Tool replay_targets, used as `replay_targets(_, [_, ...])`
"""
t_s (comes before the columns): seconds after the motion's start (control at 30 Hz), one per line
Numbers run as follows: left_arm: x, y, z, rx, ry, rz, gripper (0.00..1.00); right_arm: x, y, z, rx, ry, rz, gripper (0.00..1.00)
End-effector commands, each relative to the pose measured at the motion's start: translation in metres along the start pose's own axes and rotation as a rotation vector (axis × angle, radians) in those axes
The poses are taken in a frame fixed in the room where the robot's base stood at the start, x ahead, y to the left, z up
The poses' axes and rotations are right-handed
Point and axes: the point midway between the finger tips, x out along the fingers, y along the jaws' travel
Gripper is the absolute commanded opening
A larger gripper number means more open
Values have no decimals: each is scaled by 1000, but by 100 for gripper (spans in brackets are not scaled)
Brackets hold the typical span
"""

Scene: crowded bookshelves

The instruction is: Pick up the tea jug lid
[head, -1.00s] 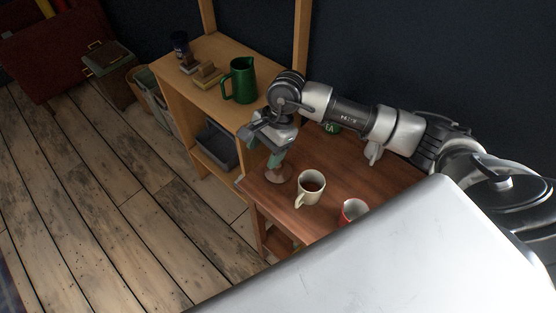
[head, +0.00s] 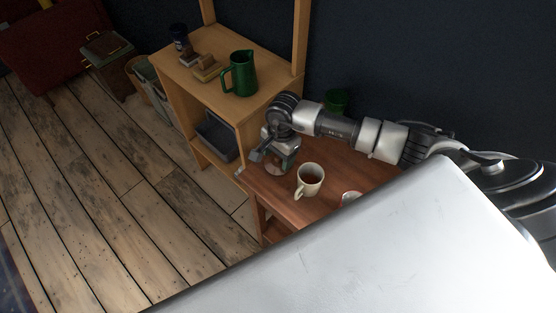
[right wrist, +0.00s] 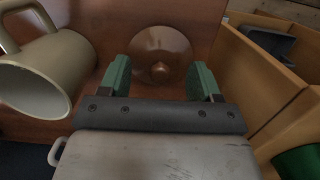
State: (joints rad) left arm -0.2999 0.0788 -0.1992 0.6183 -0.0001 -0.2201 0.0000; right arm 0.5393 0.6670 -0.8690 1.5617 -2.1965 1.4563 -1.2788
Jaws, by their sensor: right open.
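The tea jug lid, a round brownish copper disc with a small knob (right wrist: 160,55), lies on the brown table. In the head view its edge (head: 274,169) shows beneath my right gripper, which hides most of it. My right gripper (right wrist: 160,78) is open and empty, its two green-padded fingers pointing at the lid. In the right wrist view the lid sits between and just beyond the fingertips, with a finger to each side. I cannot tell whether they touch it. My left gripper is not in view.
A cream mug (head: 309,180) stands on the table near the lid; it also shows at the left in the right wrist view (right wrist: 50,72). A red-and-white cup (head: 350,196) is partly hidden. A wooden shelf (head: 215,55) with a green jug (head: 241,75) adjoins the table.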

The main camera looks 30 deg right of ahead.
Motion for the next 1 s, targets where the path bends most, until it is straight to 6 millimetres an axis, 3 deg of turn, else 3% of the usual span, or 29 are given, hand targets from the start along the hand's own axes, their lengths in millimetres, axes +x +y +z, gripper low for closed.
replay_targets(0.3, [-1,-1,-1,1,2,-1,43,9,0,0,0,0,-1,63])
replay_targets(0.73, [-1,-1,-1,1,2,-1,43,9,1,0,0,0,1,0])
replay_targets(1.0, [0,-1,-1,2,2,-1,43,10,2,0,0,-1,5,0])
